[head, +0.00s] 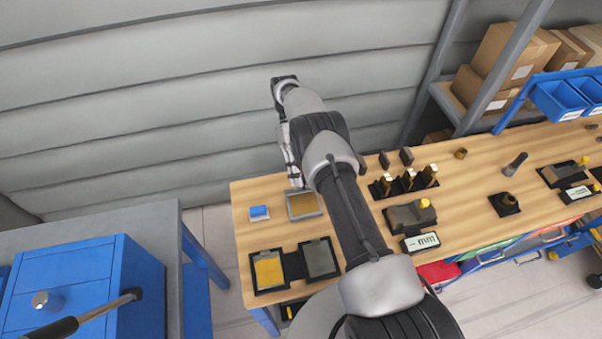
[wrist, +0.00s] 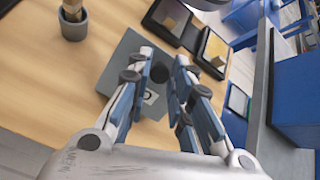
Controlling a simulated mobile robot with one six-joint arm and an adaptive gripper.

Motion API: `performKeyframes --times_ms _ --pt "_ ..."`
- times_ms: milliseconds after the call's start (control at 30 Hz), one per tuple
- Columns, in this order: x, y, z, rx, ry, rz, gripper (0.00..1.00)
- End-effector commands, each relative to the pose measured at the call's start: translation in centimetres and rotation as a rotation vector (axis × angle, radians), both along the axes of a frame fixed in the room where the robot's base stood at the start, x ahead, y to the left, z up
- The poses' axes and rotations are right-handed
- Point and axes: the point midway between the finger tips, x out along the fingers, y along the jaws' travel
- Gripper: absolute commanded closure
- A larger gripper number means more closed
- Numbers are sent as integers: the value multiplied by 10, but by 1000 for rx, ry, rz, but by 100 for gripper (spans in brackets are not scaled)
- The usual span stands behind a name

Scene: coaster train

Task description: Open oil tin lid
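A flat grey square piece with a pale label (wrist: 118,66) lies on the wooden bench under my gripper in the wrist view. I cannot tell whether it is the oil tin or its lid. My gripper (wrist: 163,57) is open, its two fingers pointing down over this piece. A dark round shape shows between the fingers; I cannot tell if the fingers touch it.
A small blue block (head: 259,213) lies left of the square tray. A black two-part case (head: 287,287) is at the bench's front left. Black holders (head: 386,190) with upright pieces stand to the right. A blue cabinet (head: 140,300) stands left, across a gap.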

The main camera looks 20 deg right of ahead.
Motion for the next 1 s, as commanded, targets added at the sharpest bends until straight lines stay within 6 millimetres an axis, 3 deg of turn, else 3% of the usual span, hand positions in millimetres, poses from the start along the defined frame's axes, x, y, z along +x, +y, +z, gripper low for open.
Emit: performKeyframes --times_ms 233,1000 --pt "1 0 1 0 -4 0 62" --pt "-3 0 -1 -3 -110 0 62"
